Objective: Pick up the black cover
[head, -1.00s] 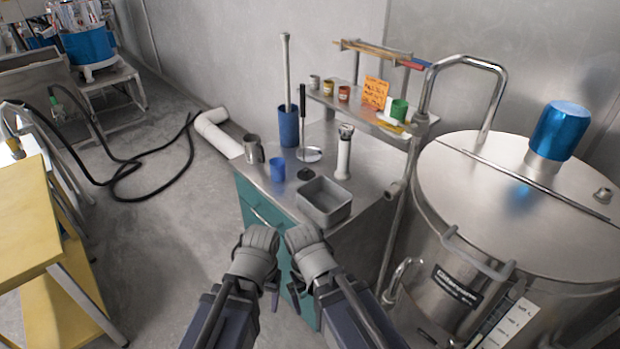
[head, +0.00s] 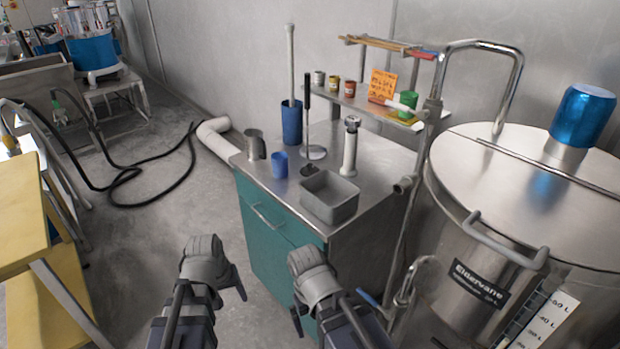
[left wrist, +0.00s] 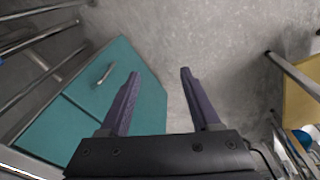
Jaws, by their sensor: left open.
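A small black piece (head: 309,170), which looks like the black cover, lies on the metal top of the teal cabinet, between the blue cup and the grey bin. My left gripper (head: 238,284) is in front of the cabinet and to its left, below the top and well apart from the cover. In the left wrist view its two fingers (left wrist: 160,76) are spread with nothing between them; the cover does not show there. My right gripper (head: 300,318) is low in front of the cabinet's right side; its jaw state is unclear.
The cabinet top holds a grey bin (head: 329,197), a blue cup (head: 279,165), a metal jug (head: 255,146), a tall blue holder (head: 291,123) and a white-bodied grinder (head: 350,150). A shelf (head: 372,108) stands behind. A large steel tank (head: 540,200) borders the right.

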